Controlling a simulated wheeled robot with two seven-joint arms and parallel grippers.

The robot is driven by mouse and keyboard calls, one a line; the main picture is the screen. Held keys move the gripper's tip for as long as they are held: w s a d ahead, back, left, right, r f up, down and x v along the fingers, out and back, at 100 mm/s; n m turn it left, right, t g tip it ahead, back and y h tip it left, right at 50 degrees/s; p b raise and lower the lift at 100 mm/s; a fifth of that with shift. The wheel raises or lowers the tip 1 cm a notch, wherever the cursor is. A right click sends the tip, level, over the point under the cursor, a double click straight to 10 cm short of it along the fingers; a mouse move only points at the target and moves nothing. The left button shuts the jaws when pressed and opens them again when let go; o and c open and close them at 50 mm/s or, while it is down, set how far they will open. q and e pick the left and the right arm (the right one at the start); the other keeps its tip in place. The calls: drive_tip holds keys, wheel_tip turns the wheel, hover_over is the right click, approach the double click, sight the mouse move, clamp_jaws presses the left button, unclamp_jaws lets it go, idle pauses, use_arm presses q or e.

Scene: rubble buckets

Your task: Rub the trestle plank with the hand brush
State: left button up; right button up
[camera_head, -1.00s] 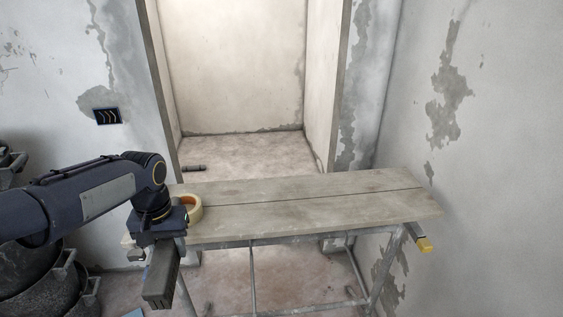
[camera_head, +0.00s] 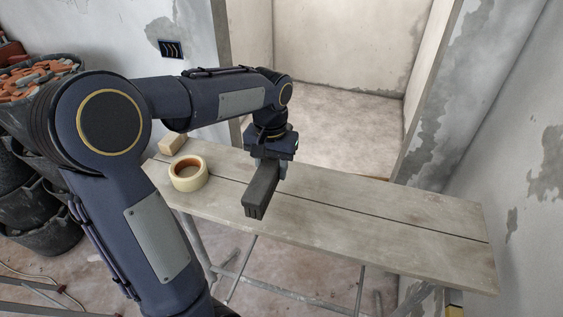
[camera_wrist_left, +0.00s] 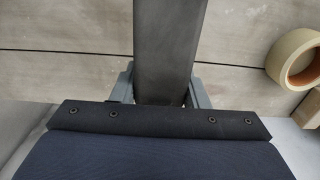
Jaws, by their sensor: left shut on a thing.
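The trestle plank (camera_head: 380,222) is a pale, worn board with a dark lengthwise seam, lying across a metal trestle. My left gripper (camera_head: 268,168) points down over the plank, left of its middle. It is shut on the hand brush (camera_head: 260,195), a long dark grey block. In the left wrist view the brush (camera_wrist_left: 165,45) runs out from between the fingers, with the plank (camera_wrist_left: 60,30) behind it. The brush's underside is hidden, so I cannot tell whether it touches the plank. My right gripper is not in view.
A roll of tape (camera_head: 189,184) lies on the plank left of the brush. A tan block (camera_head: 173,143) is near the plank's far left end. Black buckets (camera_head: 45,235), one with brick rubble (camera_head: 35,78), stand at the left. The plank's right part is clear.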

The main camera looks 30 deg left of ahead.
sight(300, 208)
use_arm(q)
drive_tip(key=shift+f, duration=0.25)
wheel_tip(300, 208, down, 7)
drive_tip(key=b, duration=0.5)
drive_tip(key=shift+r, duration=0.15)
drive_tip(key=w+d, duration=0.1)
drive_tip(key=d, duration=0.3)
drive_tip(key=w+d, duration=0.1)
drive_tip(key=d, duration=0.3)
drive_tip(key=d+p, duration=0.1)
drive_tip(key=d, duration=0.3)
drive_tip(key=shift+w+r, duration=0.2)
drive_tip(key=shift+w, duration=0.2)
drive_tip(key=shift+f+b, duration=0.3)
drive_tip(key=shift+f, duration=0.3)
drive_tip(key=shift+a, duration=0.1)
drive_tip(key=shift+s+a+f, duration=0.1)
drive_tip(key=shift+s+a, duration=0.1)
drive_tip(key=shift+a, duration=0.5)
drive_tip(key=shift+s+a+f, duration=0.1)
drive_tip(key=shift+s+a, duration=0.15)
drive_tip(key=shift+a, duration=0.5)
drive_tip(key=shift+s+a, duration=0.2)
drive_tip(key=shift+a, duration=0.5)
